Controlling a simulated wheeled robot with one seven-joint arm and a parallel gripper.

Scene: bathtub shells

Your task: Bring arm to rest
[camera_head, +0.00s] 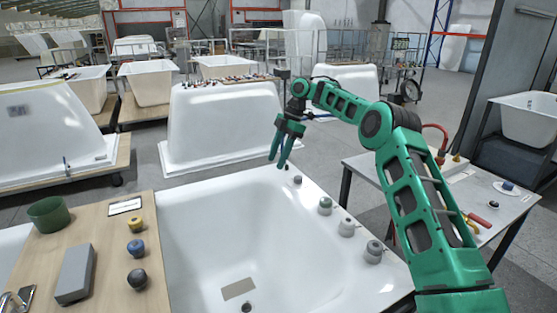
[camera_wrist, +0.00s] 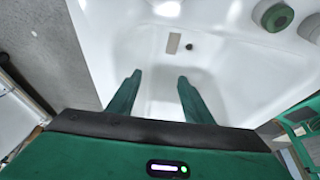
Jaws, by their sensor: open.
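My green gripper (camera_head: 279,164) hangs above the far edge of a white bathtub shell (camera_head: 180,215), fingers pointing down. In the wrist view my gripper (camera_wrist: 157,82) shows two fingers apart with nothing between them. The bathtub shell also shows in the wrist view (camera_wrist: 245,75), with a beige patch (camera_wrist: 173,43) and a dark drain hole beyond the fingertips. My arm is bent, reaching from the lower right towards the middle of the head view.
Several knobs, including a green-topped one (camera_head: 325,206), stand on the tub's right rim. A wooden board (camera_head: 105,235) at left carries a green cup (camera_head: 47,215), a grey block (camera_head: 75,273) and small knobs. A side table (camera_head: 480,200) with tools stands at right. Other tubs stand behind.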

